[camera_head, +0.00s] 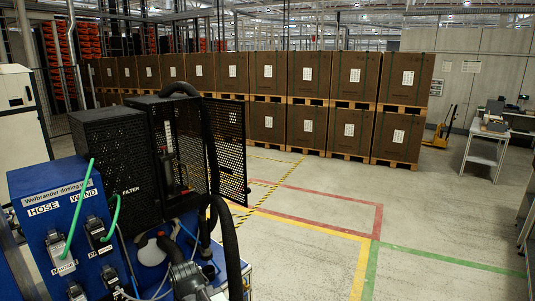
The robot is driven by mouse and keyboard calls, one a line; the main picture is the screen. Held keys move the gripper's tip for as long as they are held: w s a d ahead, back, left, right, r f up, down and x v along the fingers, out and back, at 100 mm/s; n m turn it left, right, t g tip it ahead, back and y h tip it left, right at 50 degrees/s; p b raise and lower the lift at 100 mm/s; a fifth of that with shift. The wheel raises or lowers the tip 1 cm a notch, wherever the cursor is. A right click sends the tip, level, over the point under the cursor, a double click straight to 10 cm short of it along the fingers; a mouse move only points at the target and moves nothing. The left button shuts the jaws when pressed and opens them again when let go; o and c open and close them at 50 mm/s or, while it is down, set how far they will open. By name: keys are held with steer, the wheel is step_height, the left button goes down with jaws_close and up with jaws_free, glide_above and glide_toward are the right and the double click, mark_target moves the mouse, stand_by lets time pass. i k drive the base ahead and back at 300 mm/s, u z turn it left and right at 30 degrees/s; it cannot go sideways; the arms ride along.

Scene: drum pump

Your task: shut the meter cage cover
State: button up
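The meter cage (143,103) is a black perforated-metal box on the blue dosing unit at the left. Its front is open, and a dark upright device with a pale part shows inside. The cage cover (232,150) is a black perforated panel standing swung out to the right of the opening. I cannot make out my gripper in this view.
A black box marked FILTER (112,160) stands left of the cage. A blue panel (45,205) with green hoses is in front of it. Hoses and a grey fitting (188,278) crowd the bottom. Brown crates (310,75) line the back.

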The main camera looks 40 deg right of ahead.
mark_target(225, 125)
steer(key=z, duration=2.75)
steer(key=i, duration=3.65)
steer(key=u, duration=4.35)
steer(key=i, duration=0.9)
steer(key=z, duration=0.1)
